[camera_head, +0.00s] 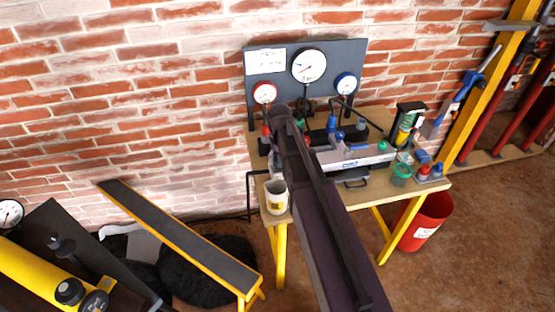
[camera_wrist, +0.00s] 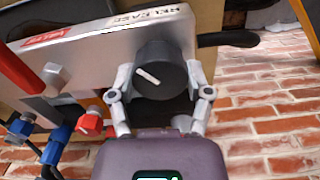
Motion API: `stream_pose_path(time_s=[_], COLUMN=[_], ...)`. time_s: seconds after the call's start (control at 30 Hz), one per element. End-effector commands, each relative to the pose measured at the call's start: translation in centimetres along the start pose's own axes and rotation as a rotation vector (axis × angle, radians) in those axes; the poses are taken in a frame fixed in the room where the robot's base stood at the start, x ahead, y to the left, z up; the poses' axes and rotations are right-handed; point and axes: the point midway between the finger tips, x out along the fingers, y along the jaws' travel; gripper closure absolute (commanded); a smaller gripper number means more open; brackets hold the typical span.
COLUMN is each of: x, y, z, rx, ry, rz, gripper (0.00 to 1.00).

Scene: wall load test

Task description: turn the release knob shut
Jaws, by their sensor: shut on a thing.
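The release knob (camera_wrist: 158,72) is a black round knob with a white pointer line, on the grey panel (camera_wrist: 90,50) under a label reading RELEASE in the wrist view. The pointer line is tilted in that view. My gripper (camera_wrist: 158,76) has one finger on each side of the knob and is shut on it. In the head view my dark arm crosses the bench and hides the knob and the gripper. The grey pump body (camera_head: 355,156) shows to the right of the arm there.
A gauge board (camera_head: 345,60) with several dials stands behind the wooden bench (camera_head: 435,186). A white mug-like can (camera_head: 277,197) stands at the bench's left end. A red bucket (camera_head: 425,222) is on the floor at right.

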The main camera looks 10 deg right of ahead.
Motion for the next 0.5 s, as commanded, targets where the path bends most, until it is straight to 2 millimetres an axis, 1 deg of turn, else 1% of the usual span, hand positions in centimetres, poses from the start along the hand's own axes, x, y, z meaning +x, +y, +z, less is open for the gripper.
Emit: stream_pose_path(time_s=[0.03, 0.5], x=[0.03, 0.03], y=[0.11, 0.03], z=[0.38, 0.39], rx=[0.046, 0.473], ry=[-0.007, -0.007], rz=[0.003, 0.003], gripper=[0.83, 0.83])
